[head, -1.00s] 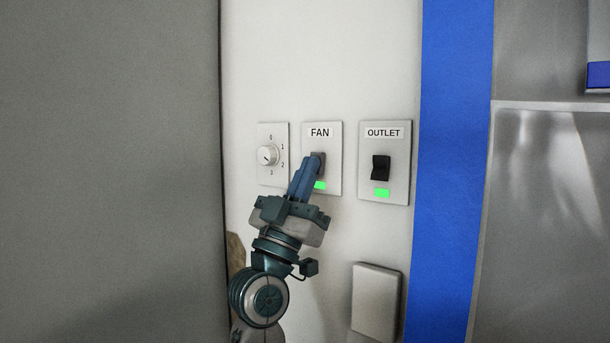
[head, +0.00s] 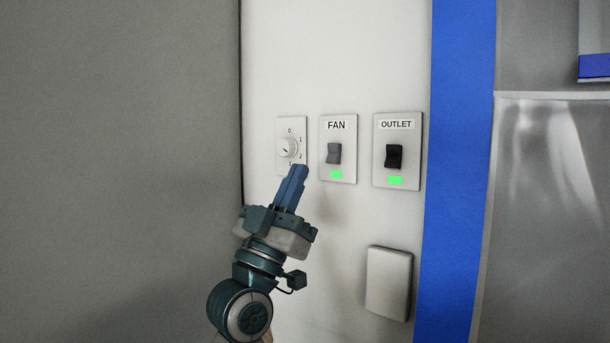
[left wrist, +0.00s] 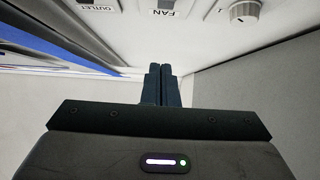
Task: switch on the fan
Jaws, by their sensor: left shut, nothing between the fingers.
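The fan switch (head: 334,153) is a grey rocker on a white plate labelled FAN, with a lit green light (head: 336,174) below it. The FAN plate (left wrist: 175,8) shows upside down at the top of the left wrist view. My left gripper (head: 299,169) is shut and empty, its blue fingers pointing up, just below the dial and left of the FAN plate. It also shows in the left wrist view (left wrist: 160,68), apart from the wall plates. My right gripper is not in view.
A rotary dial (head: 288,148) with numbers is left of the fan switch. An OUTLET plate with a black switch (head: 394,157) and lit green light is to its right. A blank cover (head: 388,284) sits lower down. A grey panel (head: 120,150) stands close on the left.

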